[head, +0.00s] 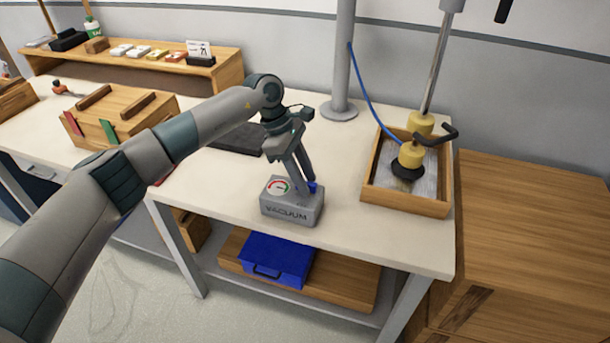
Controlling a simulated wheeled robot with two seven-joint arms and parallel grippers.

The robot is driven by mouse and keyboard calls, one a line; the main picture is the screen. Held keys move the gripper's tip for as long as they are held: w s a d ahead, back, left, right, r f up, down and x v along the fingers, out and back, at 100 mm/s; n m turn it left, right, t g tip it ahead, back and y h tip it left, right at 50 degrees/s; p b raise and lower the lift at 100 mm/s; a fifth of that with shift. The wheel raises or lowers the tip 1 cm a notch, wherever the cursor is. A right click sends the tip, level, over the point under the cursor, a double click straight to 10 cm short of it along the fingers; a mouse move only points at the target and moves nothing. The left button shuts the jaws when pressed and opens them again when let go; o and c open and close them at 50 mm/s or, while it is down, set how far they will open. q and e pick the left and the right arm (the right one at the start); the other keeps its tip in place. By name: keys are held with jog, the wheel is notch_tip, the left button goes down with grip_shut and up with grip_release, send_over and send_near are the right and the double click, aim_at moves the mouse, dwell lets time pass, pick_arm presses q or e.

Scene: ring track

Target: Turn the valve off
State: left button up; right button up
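A grey block marked "VACUUM" (291,211) stands near the front edge of the white table. It has a round gauge (278,187) with red and green marks on its top left. A small blue valve handle (314,187) shows at its top right, partly hidden by my gripper. My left gripper (307,186) points down at the block, with its fingertips at the blue handle. Its two fingers look close together, and I cannot tell whether they are shut on the handle. My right gripper is not in view.
A wooden tray (449,206) with a yellow and black suction tool (409,163) stands to the right. A blue hose (371,109) runs from a grey post (342,60) behind. A dark pad (238,139) lies behind my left arm. Wooden cabinets (530,220) stand at right.

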pick_arm(q)
jog(key=shift+d+f, duration=0.1)
jog(key=shift+f, duration=0.1)
grip_shut()
